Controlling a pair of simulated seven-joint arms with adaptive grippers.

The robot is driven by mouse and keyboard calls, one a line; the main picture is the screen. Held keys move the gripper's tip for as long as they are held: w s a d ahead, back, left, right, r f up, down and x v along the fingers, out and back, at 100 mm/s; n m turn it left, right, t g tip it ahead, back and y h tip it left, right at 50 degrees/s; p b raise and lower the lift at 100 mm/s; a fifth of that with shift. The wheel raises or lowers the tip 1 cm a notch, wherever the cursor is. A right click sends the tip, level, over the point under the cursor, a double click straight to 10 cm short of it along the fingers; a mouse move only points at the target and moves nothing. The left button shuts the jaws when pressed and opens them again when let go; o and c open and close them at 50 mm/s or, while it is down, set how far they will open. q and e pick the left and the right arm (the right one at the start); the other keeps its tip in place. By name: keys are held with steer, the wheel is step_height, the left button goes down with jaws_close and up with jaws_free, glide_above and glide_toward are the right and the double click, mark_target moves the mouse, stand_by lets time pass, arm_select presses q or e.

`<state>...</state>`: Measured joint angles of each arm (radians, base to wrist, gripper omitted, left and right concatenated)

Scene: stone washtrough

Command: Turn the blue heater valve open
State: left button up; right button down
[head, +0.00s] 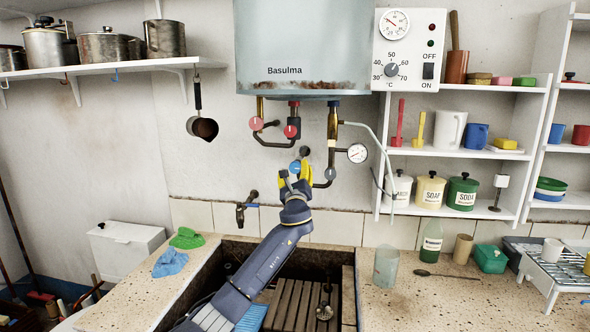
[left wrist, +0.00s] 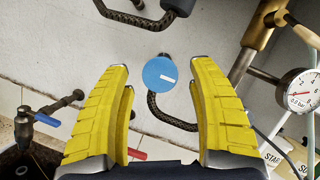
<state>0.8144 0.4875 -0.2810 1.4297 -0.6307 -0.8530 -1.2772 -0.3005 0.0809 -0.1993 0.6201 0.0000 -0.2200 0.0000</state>
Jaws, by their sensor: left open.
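The blue heater valve (left wrist: 160,75) is a round blue knob with a white mark pointing right in the left wrist view. In the head view the blue knob (head: 295,167) shows under the water heater, just beyond my gripper. My left gripper (left wrist: 160,75) has its yellow fingers spread on either side of the knob, with a gap to each. In the head view the left gripper (head: 296,175) points up at the pipes below the heater. It is open and empty. My right gripper is in neither view.
The heater tank (head: 303,45) hangs above, with two red knobs (head: 256,123) (head: 290,131) on its pipes. A pressure gauge (head: 357,153) is to the right. A wall tap (head: 247,206) is left of my arm. The trough (head: 232,243) lies below.

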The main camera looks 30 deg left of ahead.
arm_select(q)
steer(key=shift+x, duration=1)
steer(key=shift+o, duration=0.2)
steer(key=c, duration=1.3)
